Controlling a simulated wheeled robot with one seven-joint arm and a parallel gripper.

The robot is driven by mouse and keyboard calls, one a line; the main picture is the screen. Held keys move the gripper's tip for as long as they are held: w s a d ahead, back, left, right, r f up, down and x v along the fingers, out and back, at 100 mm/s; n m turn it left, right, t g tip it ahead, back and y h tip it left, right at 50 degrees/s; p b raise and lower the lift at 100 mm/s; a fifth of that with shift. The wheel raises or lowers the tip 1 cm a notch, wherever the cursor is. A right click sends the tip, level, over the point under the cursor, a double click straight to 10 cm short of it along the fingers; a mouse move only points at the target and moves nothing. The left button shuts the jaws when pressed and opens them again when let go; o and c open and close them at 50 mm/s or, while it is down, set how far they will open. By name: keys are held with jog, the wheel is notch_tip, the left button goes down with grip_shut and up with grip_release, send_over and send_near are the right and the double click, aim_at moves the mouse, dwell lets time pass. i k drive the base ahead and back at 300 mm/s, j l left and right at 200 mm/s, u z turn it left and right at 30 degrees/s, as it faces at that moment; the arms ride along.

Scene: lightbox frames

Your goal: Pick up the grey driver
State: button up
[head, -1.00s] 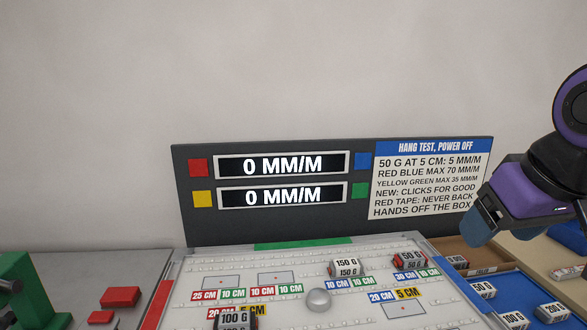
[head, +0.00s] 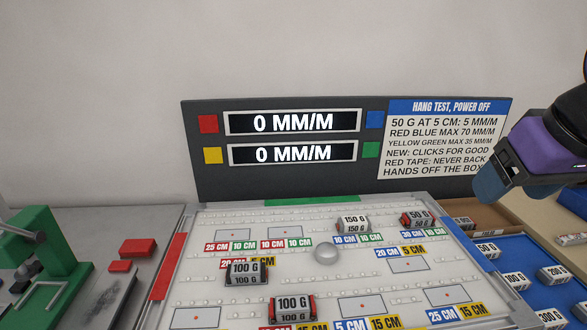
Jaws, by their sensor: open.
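I cannot make out a grey driver anywhere in the head view. My gripper (head: 492,186), purple with blue-grey finger ends, hangs at the right side, in front of the sign's right edge and above the tray area. It is open and I see nothing held in it.
A dark display panel (head: 285,179) stands behind. A green fixture (head: 48,251) and red blocks (head: 138,248) are left; a blue weight tray (head: 540,290) is right.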

aim_at(300, 307)
jog(key=k+u, duration=0.2)
jog(key=u, duration=0.2)
jog(key=k+u, duration=0.15)
jog(key=u, duration=0.2)
jog(key=k+j+u, duration=0.1)
jog(key=u, duration=0.3)
jog(key=k, duration=0.1)
